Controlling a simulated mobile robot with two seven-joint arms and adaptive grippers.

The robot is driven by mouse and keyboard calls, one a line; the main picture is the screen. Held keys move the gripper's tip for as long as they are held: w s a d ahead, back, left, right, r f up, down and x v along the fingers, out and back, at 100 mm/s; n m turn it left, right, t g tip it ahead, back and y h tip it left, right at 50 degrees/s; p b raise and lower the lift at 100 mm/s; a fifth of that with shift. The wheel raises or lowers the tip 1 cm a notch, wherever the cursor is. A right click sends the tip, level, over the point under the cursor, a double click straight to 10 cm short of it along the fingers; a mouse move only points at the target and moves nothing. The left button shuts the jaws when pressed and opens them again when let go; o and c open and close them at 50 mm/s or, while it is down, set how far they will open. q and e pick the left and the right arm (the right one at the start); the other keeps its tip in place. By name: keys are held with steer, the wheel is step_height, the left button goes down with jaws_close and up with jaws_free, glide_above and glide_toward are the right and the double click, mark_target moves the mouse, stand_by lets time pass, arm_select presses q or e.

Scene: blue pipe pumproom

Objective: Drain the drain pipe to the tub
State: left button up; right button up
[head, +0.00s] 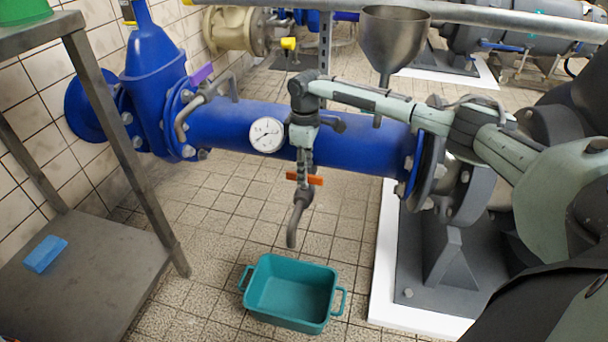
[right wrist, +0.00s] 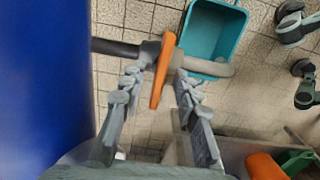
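The blue pipe (head: 345,134) carries a thin grey drain pipe (head: 296,224) that bends down, with an orange valve handle (head: 305,179). The teal tub (head: 290,291) stands on the floor below the outlet and looks empty; part of it shows in the right wrist view (right wrist: 207,35). My right gripper (head: 303,168) points down at the handle. In the right wrist view its fingers (right wrist: 158,78) are spread, with the orange handle (right wrist: 160,72) lying lengthwise between them and gaps showing on both sides. My left gripper is not in view.
A pressure gauge (head: 267,135) sits on the blue pipe just left of my right gripper. A metal funnel (head: 393,42) stands behind my forearm. A grey table (head: 95,275) with a blue sponge-like block (head: 45,254) is at the left. Tiled floor around the tub is clear.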

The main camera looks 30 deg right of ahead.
steer(key=shift+f, duration=0.3)
jaws_close()
steer(key=shift+r, duration=0.1)
